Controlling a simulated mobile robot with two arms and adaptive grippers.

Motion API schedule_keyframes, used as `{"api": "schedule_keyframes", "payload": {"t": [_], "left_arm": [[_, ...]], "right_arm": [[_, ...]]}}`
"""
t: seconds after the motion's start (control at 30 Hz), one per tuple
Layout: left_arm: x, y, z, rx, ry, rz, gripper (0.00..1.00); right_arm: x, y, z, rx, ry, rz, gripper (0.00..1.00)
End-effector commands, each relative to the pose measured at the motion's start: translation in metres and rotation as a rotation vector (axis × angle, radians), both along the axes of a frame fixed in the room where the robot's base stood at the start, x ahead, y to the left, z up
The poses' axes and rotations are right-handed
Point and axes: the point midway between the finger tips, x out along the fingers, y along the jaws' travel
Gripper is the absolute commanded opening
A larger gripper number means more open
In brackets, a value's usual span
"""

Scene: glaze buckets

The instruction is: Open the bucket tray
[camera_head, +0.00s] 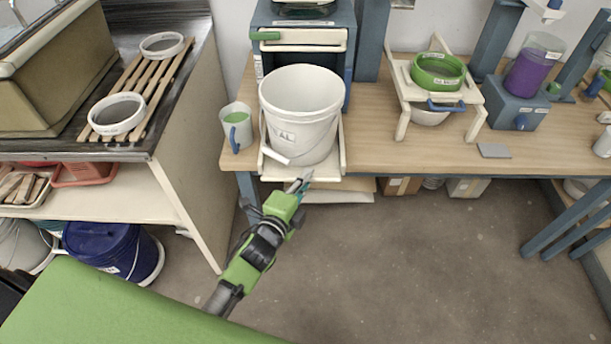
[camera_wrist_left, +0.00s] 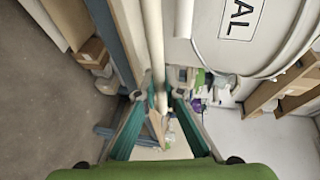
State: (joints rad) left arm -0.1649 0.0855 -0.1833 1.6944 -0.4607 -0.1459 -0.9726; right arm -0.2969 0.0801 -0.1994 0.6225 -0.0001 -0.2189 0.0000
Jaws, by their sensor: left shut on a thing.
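The bucket tray (camera_head: 333,172) is a white, flat tray at the foot of the blue-grey machine (camera_head: 352,85). Its front reaches past the table's front edge. A white bucket (camera_head: 300,105) with a lettered label stands upright on it. My left gripper (camera_head: 300,187) is at the tray's front edge, below the bucket. In the left wrist view, my left gripper's teal fingers (camera_wrist_left: 160,95) are closed on the pale bar of the tray's front (camera_wrist_left: 156,50). The bucket (camera_wrist_left: 260,30) shows beside it. My right gripper is not in view.
A cup of green glaze (camera_head: 236,125) stands just left of the bucket. A stand with a green sieve (camera_head: 438,70) is farther right on the wooden table (camera_head: 385,130). A slatted rack (camera_head: 140,85) is at left. The floor (camera_head: 400,260) in front of the table is clear.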

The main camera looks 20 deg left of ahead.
Motion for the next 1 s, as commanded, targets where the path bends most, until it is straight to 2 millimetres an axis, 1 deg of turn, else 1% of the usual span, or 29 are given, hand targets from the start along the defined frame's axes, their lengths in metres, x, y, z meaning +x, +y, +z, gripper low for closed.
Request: {"api": "schedule_keyframes", "payload": {"t": [0.27,0.3,0.67,0.77,0.83,1.0], "left_arm": [[0.0,0.0,-0.001,-0.001,0.003,0.0,0.0],[0.0,0.0,-0.001,-0.001,0.003,0.0,0.17],[-0.002,0.0,0.0,0.0,0.001,0.0,0.17],[-0.01,0.001,0.001,0.0,0.002,0.0,0.17],[-0.021,0.003,0.002,0.0,0.003,0.0,0.17],[-0.056,0.006,0.008,-0.001,0.004,0.0,0.17]], "right_arm": [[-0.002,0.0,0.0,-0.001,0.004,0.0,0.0],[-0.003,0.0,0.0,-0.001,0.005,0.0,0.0],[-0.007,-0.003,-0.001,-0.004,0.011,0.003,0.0],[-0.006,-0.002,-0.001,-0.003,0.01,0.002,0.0],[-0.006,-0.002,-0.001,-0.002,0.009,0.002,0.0],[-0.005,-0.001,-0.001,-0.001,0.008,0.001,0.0]]}}
